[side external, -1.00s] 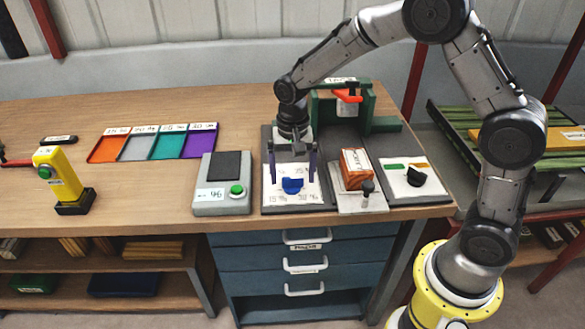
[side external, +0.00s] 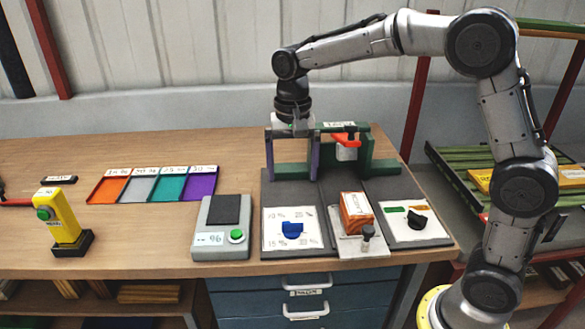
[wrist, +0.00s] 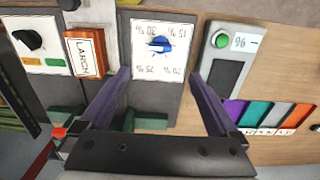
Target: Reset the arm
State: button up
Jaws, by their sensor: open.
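My gripper (side external: 292,153) is open and empty, with its two purple fingers pointing down. It hangs above the back of the dark panel, clear of the blue dial (side external: 292,230) on its white marked plate. In the wrist view my gripper (wrist: 165,85) has its fingers spread wide, and the blue dial (wrist: 159,44) shows beyond and between the fingertips. Nothing is held between the fingers.
A green frame with a red handle (side external: 345,138) stands close on the right. An orange-brown LARCH block (side external: 355,212), a black knob (side external: 417,219), a scale with a green button (side external: 236,236), coloured trays (side external: 153,184) and a yellow device (side external: 62,217) are on the bench.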

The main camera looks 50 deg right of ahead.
jog(key=s+d+r+n+t, duration=0.1)
jog(key=s+d+r+t, duration=0.15)
jog(key=s+r, duration=0.8)
jog(key=s+f+n+t, duration=0.1)
jog(key=s+f+n, duration=0.3)
jog(key=s, duration=0.3)
jog(key=s+f+n+t, duration=0.2)
jog(key=s+f+n, duration=0.1)
jog(key=s, duration=0.4)
jog(key=shift+f+n, duration=0.35)
jog(key=shift+n, duration=0.25)
